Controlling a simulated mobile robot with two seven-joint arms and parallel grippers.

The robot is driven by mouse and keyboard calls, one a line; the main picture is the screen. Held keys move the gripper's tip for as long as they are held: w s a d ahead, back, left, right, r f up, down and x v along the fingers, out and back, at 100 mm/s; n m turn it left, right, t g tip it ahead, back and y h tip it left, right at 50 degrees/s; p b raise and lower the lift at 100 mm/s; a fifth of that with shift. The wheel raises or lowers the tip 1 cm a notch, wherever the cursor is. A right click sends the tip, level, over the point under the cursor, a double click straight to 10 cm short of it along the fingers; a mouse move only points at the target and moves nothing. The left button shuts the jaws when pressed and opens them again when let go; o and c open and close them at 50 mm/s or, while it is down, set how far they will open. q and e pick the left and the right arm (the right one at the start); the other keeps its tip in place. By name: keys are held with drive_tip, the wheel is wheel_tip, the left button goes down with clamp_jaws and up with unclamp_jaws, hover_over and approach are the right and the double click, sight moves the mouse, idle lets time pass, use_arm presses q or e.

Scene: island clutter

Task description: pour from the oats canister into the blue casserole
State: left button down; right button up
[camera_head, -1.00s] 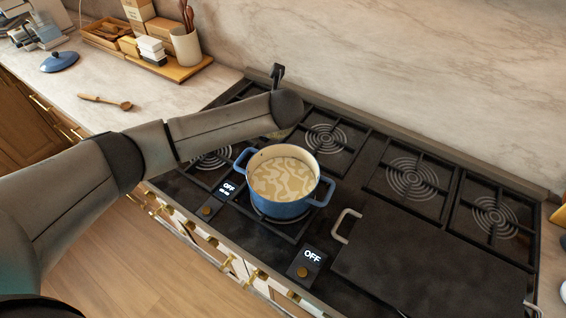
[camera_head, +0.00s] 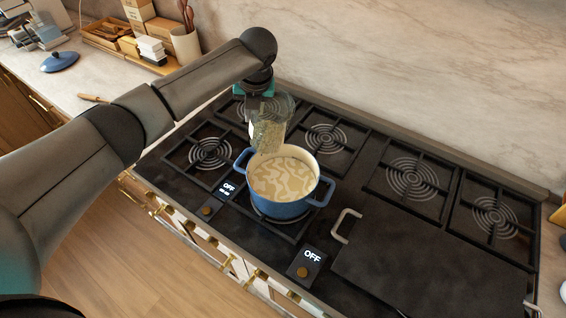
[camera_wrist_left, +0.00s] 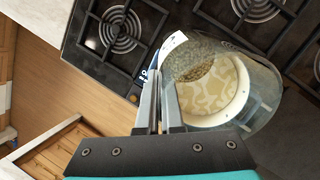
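The blue casserole (camera_head: 283,209) stands on a front burner, with pale, wavy-patterned contents inside. My left gripper (camera_head: 259,86) is shut on the clear oats canister (camera_head: 283,106) and holds it by the casserole's back rim. The canister looks tilted, with oats (camera_head: 266,135) gathered at its lower end. In the left wrist view my fingers (camera_wrist_left: 159,105) are close together beside the canister (camera_wrist_left: 262,92), and the casserole's contents show through its clear wall. Whether oats are falling is unclear. My right gripper is out of view.
The black stove (camera_head: 230,231) has several burners and a dark griddle plate (camera_head: 420,265) with a metal handle at right. A blue lid (camera_head: 60,62) and a partly hidden wooden spoon (camera_head: 94,97) lie on the left counter. A utensil crock (camera_head: 186,44) stands at the back.

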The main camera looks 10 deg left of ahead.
use_arm(q)
drive_tip(key=shift+s+d+f+g+h, duration=0.1)
drive_tip(key=shift+d+g+h, duration=0.05)
drive_tip(key=shift+g+h, duration=0.4)
drive_tip(key=shift+s+d+f+g+h+b, duration=0.15)
drive_tip(key=shift+f+g+h+b, duration=0.05)
drive_tip(key=shift+f+g+h, duration=0.2)
drive_tip(key=shift+s+d+f+g+h+b, duration=0.15)
drive_tip(key=shift+g+h, duration=0.1)
drive_tip(key=shift+g, duration=0.2)
drive_tip(key=shift+s, duration=0.1)
